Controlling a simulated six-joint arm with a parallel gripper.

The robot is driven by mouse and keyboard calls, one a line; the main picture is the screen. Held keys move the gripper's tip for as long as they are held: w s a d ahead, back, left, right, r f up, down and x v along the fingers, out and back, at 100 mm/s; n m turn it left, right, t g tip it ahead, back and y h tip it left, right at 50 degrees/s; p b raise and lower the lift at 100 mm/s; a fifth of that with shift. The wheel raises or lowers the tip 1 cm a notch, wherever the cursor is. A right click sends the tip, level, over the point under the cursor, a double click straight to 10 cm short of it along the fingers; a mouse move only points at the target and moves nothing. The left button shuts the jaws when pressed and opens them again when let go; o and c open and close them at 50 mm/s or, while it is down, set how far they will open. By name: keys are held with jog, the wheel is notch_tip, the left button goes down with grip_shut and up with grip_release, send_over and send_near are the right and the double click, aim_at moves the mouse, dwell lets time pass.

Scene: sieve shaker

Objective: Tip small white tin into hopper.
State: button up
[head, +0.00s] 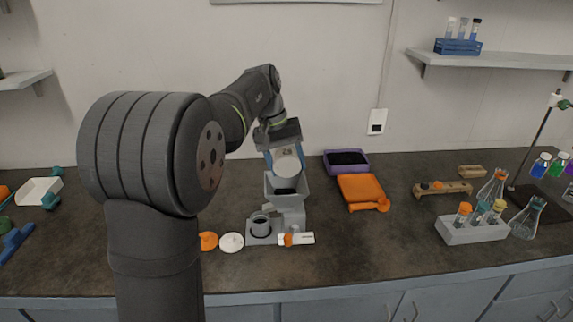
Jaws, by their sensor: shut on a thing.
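My gripper (284,152) is shut on the small white tin (287,165) and holds it just above the hopper. The tin is tilted, with its round pale end facing the camera. The grey hopper (287,197) is a square funnel with a dark inside, on top of the grey sieve shaker (292,216). I cannot tell whether the tin touches the hopper rim. The tin's contents cannot be made out.
A dark cup (260,224) stands on the shaker's base. Orange (208,241) and white (231,243) discs lie left of it. An orange tray (361,188) and a purple tray (346,162) with dark contents lie to the right.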

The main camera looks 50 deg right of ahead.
jog(key=shift+w+d+r+n+g+y, duration=0.1)
jog(key=shift+w+d+r+g+y, duration=0.1)
jog(key=shift+g+y, duration=0.35)
jog(key=shift+w+d+r+n+g+y, duration=0.1)
jog(key=shift+r+g+y, duration=0.1)
jog(key=shift+g+y, duration=0.3)
jog(key=shift+w+d+r+n+g+y, duration=0.1)
jog(key=shift+w+d+r+g+y, duration=0.1)
jog(key=shift+g+y, duration=0.3)
jog(key=shift+s+a, duration=0.1)
jog(key=shift+s+a+t+h, duration=0.15)
jog(key=shift+t+h, duration=0.3)
jog(key=shift+h, duration=0.05)
jog(key=shift+s+a+t+h, duration=0.15)
jog(key=shift+t+h, duration=0.25)
jog(key=shift+h, duration=0.05)
jog(key=shift+s+a+f+t+h, duration=0.1)
jog(key=shift+t+h, duration=0.4)
jog(key=shift+h, duration=0.1)
jog(key=shift+s+a+m+t+h, duration=0.1)
jog(key=shift+a+m+t+h, duration=0.1)
jog(key=shift+t+h, duration=0.25)
jog(key=shift+s+a+m+t+h, duration=0.1)
jog(key=shift+m+t+h, duration=0.1)
jog(key=shift+t+h, duration=0.2)
jog(key=shift+s+t+h, duration=0.1)
jog(key=shift+t+h, duration=0.65)
